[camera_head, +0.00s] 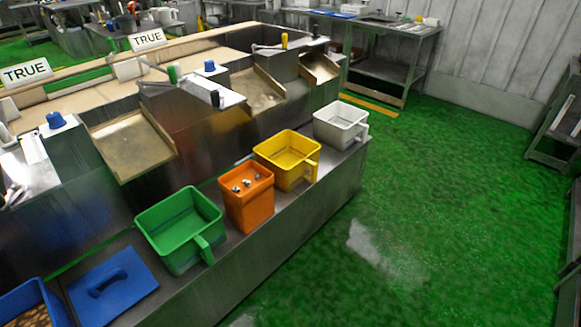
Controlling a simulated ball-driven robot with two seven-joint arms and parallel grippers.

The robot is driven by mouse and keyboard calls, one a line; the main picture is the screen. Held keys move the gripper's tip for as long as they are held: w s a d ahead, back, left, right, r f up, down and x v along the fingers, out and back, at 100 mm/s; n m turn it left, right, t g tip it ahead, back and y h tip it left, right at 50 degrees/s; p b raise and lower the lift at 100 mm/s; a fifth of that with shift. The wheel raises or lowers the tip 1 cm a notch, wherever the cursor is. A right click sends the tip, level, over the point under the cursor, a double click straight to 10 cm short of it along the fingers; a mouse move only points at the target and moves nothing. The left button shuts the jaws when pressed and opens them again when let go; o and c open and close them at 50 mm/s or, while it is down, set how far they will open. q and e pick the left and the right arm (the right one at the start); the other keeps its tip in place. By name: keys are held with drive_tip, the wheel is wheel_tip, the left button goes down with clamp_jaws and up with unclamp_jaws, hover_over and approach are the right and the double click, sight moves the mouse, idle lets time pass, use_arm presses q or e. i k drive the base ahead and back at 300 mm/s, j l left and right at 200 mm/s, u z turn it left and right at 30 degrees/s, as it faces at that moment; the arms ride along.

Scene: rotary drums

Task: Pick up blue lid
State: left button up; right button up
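The blue lid (111,290) lies flat on the metal bench at the lower left, with its raised handle on top. It sits just right of a blue bin (32,306) and left of the green bin (180,232). The blue bin is cut off by the picture's left and bottom edges and holds brown contents. Neither of my grippers shows in the head view.
An orange bin (248,204) with small items, a yellow bin (288,163) and a white bin (341,128) stand along the bench (290,232). Metal chutes (133,148) rise behind them. Green floor (450,220) to the right is open.

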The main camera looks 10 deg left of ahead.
sight(97, 297)
drive_tip(key=u, duration=1.8)
